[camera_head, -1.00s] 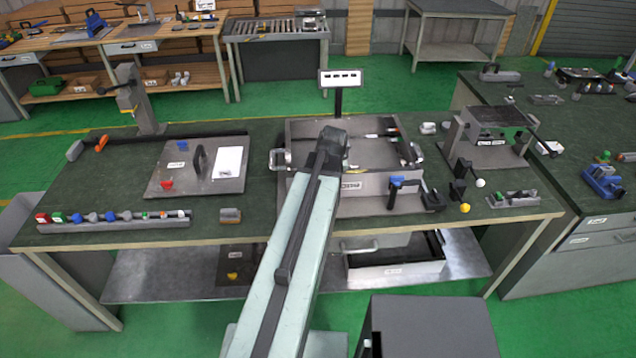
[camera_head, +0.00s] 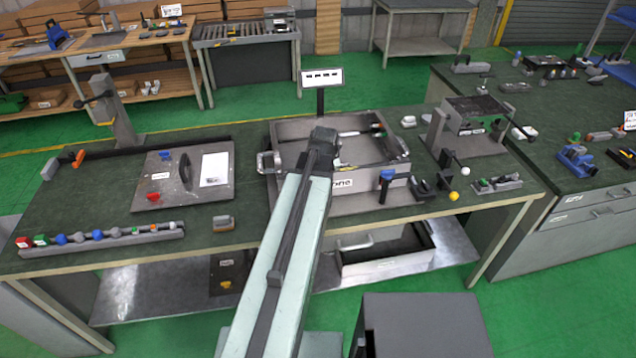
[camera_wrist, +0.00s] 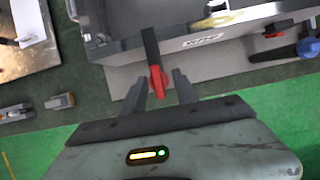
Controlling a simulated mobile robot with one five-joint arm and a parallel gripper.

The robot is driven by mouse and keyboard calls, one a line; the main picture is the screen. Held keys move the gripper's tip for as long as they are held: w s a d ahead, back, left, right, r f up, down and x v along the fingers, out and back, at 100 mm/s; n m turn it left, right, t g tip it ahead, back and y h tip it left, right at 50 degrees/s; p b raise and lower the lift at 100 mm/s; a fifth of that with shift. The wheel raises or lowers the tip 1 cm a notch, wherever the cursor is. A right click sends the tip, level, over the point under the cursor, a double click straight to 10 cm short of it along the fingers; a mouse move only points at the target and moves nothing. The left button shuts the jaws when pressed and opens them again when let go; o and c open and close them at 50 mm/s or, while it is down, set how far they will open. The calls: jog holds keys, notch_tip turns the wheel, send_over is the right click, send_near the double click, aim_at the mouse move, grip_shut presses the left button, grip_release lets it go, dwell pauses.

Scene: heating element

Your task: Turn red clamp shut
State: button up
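The red clamp (camera_wrist: 157,82) shows in the wrist view as a red handle end below a dark upright bar, at the front wall of a grey metal box (camera_wrist: 120,52). My gripper (camera_wrist: 160,78) is open, with one finger on each side of the red handle. A gap shows on both sides, so the fingers do not appear to grip it. In the head view my arm covers this clamp and my fingers, while the labelled box (camera_head: 300,127) shows behind the arm. A blue-handled clamp (camera_head: 387,177) stands at the box's front right; a blue handle also shows in the wrist view (camera_wrist: 308,47).
A dark plate (camera_head: 215,190) with small red and blue knobs lies to the left of the box. A rack of coloured parts (camera_head: 100,240) lies along the left front edge. A stand with black levers (camera_head: 470,145) is at the right.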

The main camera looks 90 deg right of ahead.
jog(key=p+v, duration=0.7)
jog(key=shift+r, duration=0.35)
jog(key=shift+a, duration=0.15)
